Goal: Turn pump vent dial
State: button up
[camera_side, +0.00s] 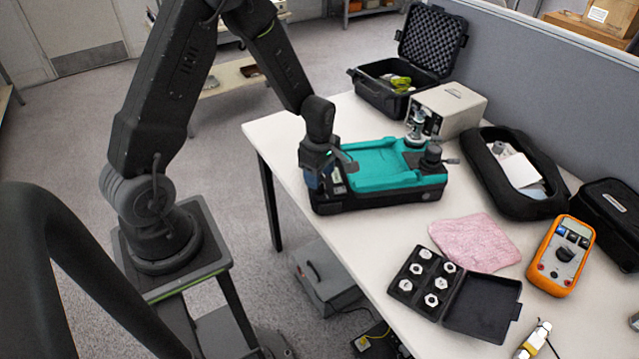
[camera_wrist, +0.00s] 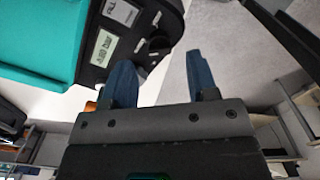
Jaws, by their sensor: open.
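The pump (camera_side: 385,170) is a teal-topped unit with a black base on the white table. In the wrist view the pump (camera_wrist: 35,40) shows its black end panel with a FILL label (camera_wrist: 121,12) and a small display (camera_wrist: 103,47). A small dark round dial (camera_wrist: 160,42) sits on that panel beside the display; I cannot read which dial it is. My gripper (camera_side: 317,178) is at the pump's left end, pointing down. In the wrist view its blue fingers (camera_wrist: 160,62) are apart with nothing between them, close to the dial. Contact cannot be told.
A black knob (camera_side: 433,153) and a metal fitting (camera_side: 415,128) stand at the pump's right end. A pink cloth (camera_side: 474,242), a case of hex pieces (camera_side: 426,280), an orange meter (camera_side: 563,255) and a black pouch (camera_side: 515,172) lie to the right.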

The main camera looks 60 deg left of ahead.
jog(key=shift+f, duration=1.85)
jog(key=shift+c, duration=0.4)
jog(key=c, duration=0.8)
jog(key=shift+c, duration=0.2)
